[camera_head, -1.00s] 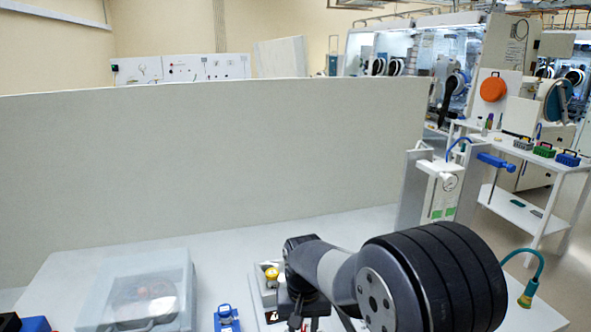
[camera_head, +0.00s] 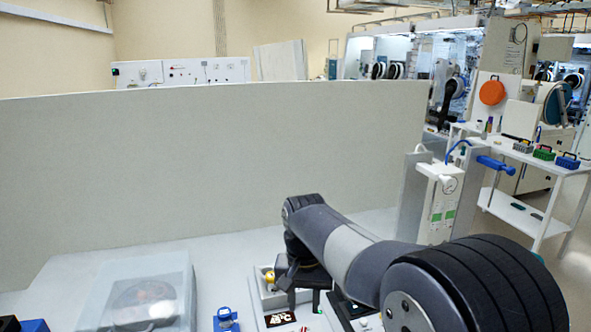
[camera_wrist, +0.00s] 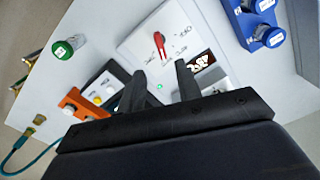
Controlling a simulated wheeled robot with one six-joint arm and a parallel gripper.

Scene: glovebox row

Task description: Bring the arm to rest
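My arm reaches over the white worktop from the lower right of the head view. My gripper (camera_head: 297,293) points down near a white box with a yellow knob (camera_head: 269,277). In the wrist view my gripper (camera_wrist: 160,72) has its two black fingers apart, with nothing held between them. Beyond the fingers is a white panel (camera_wrist: 150,30) with a red lever (camera_wrist: 160,44). I cannot tell how high the fingertips are above it.
A clear-lidded box (camera_head: 140,292) stands left on the worktop (camera_head: 225,255), with a blue item (camera_head: 226,320) beside it. A tall pale partition (camera_head: 210,170) closes the back. A gauge unit (camera_head: 440,205) stands right. An orange block (camera_wrist: 83,105) shows in the wrist view.

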